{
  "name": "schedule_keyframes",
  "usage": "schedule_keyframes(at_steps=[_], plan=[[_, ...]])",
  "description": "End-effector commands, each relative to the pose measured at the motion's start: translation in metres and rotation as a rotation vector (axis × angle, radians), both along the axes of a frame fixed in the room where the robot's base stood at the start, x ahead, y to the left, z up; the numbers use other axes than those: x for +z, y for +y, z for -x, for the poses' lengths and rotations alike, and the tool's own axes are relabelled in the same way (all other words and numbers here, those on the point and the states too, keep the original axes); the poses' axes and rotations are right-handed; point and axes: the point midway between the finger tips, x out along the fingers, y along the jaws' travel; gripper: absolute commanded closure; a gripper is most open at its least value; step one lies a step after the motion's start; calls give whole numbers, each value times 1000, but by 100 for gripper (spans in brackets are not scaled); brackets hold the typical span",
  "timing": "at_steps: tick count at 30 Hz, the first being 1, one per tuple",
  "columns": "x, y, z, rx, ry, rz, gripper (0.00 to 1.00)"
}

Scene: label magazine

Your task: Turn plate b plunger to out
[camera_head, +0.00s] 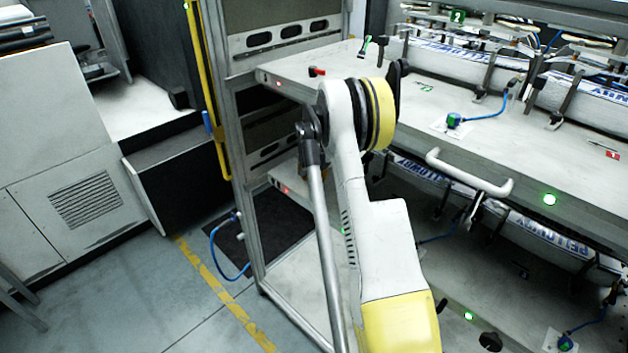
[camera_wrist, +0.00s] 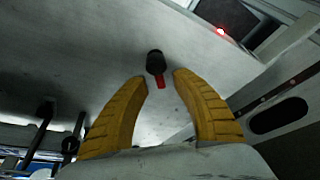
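A small plunger with a black round knob and a red tab (camera_wrist: 155,63) stands on a pale plate (camera_wrist: 70,40) in the wrist view. My gripper (camera_wrist: 160,80) is open, its two yellow fingers apart. The knob shows just beyond and between the fingertips, with no visible contact. In the head view, a red and black plunger (camera_head: 317,71) sits near the left end of the upper plate (camera_head: 560,160). My arm hides the gripper there. I cannot read a letter that tells which plate is b.
A red light (camera_wrist: 221,31) glows near the plate in the wrist view. In the head view, a white handle (camera_head: 468,174) and a green light (camera_head: 549,199) are on the upper plate's front edge. A metal frame (camera_head: 232,120) stands at its left. Blue cables and black clamps lie right.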

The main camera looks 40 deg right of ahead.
Motion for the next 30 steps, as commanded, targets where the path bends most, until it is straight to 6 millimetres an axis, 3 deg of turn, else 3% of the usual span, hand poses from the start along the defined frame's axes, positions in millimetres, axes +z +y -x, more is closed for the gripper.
schedule_keyframes(at_steps=[9, 12, 20, 30], plan=[[-2, -1, 0, 0, 0, 0, 68], [-2, 0, -1, 0, 0, 0, 99], [-2, 0, -1, 25, 0, -1, 100], [-3, 5, -5, 356, 1, -2, 100]])
